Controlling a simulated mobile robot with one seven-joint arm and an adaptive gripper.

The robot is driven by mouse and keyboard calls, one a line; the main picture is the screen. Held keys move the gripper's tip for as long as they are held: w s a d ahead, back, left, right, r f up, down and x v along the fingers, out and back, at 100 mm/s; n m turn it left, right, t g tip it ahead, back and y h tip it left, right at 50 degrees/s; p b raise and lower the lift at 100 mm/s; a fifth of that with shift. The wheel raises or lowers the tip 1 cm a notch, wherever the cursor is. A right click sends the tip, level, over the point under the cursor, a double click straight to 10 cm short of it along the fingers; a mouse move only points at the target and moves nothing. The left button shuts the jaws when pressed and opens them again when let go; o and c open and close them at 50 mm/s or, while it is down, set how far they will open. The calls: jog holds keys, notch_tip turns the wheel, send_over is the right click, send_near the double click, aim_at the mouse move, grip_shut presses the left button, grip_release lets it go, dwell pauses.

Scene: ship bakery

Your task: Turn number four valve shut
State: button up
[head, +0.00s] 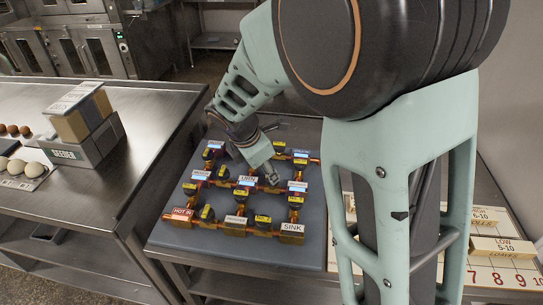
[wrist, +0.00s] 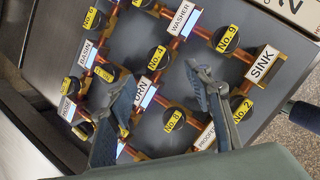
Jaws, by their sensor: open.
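The number four valve (wrist: 157,62) is a dark round knob with a yellow "No. 4" label on a copper pipe, near the middle of the wrist view. My gripper (wrist: 162,78) is open, with its two fingers apart on either side of the view and nothing held between them. The number four label shows just beyond the gap between the fingertips; I cannot tell whether they touch the knob. In the head view my gripper (head: 268,172) is over the middle of the valve board (head: 185,236), hiding some of its valves.
Other valves crowd around, including number nine (wrist: 225,39) and number eight (wrist: 172,121). Name plates such as SINK (wrist: 262,64) and WASHER (wrist: 181,20) stand among the pipes. A steel counter (head: 135,165) with a grey box (head: 90,147) is at the left.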

jog(key=x, duration=0.7)
jog(key=shift+w+d+f, duration=0.15)
jog(key=shift+f, duration=0.2)
jog(key=c, duration=1.1)
jog(key=shift+c, duration=0.2)
